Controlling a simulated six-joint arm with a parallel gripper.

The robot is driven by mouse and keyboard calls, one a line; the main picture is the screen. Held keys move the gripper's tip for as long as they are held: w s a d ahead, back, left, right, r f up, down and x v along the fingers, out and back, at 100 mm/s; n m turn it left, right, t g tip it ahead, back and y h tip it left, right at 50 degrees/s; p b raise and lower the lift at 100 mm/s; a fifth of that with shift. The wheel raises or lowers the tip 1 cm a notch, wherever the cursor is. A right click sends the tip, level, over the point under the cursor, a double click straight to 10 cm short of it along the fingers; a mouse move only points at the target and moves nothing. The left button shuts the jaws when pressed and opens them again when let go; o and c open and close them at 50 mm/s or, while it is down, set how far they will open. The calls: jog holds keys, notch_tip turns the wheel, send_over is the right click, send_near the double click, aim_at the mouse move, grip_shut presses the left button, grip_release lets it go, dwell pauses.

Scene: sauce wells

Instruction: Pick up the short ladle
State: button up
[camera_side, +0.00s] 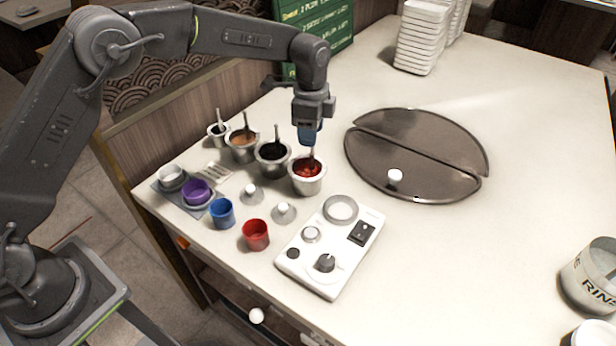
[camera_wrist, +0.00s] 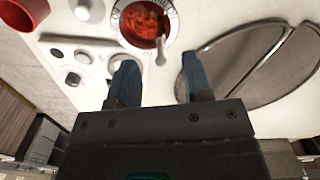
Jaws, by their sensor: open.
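My gripper (camera_side: 310,137) points down above the red sauce well, its blue fingers open. In the wrist view the open fingers (camera_wrist: 159,82) have nothing between them. A ladle (camera_side: 312,154) stands in the red sauce, its handle sticking up just below my fingers; in the wrist view its pale handle end (camera_wrist: 161,52) shows just beyond the fingertips, apart from them. Its bowl is hidden in the sauce. Other handles stand in the dark sauce well (camera_side: 272,168), the brown sauce well (camera_side: 243,154) and a small well (camera_side: 214,141). I cannot tell for sure which ladle is the short one.
A white control box (camera_side: 331,275) and the red cup (camera_side: 256,236) and blue cup (camera_side: 222,214) are in front of the wells. A purple cup (camera_side: 196,190) sits on a grey tray at left. A round dark lid (camera_side: 430,145) lies at right.

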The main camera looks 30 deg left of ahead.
aim_at(313, 153)
jog(key=shift+d+f, duration=0.15)
jog(key=shift+f, duration=1.25)
jog(key=shift+d+f, duration=0.1)
jog(key=shift+f, duration=1.25)
jog(key=shift+c, duration=0.3)
grip_shut()
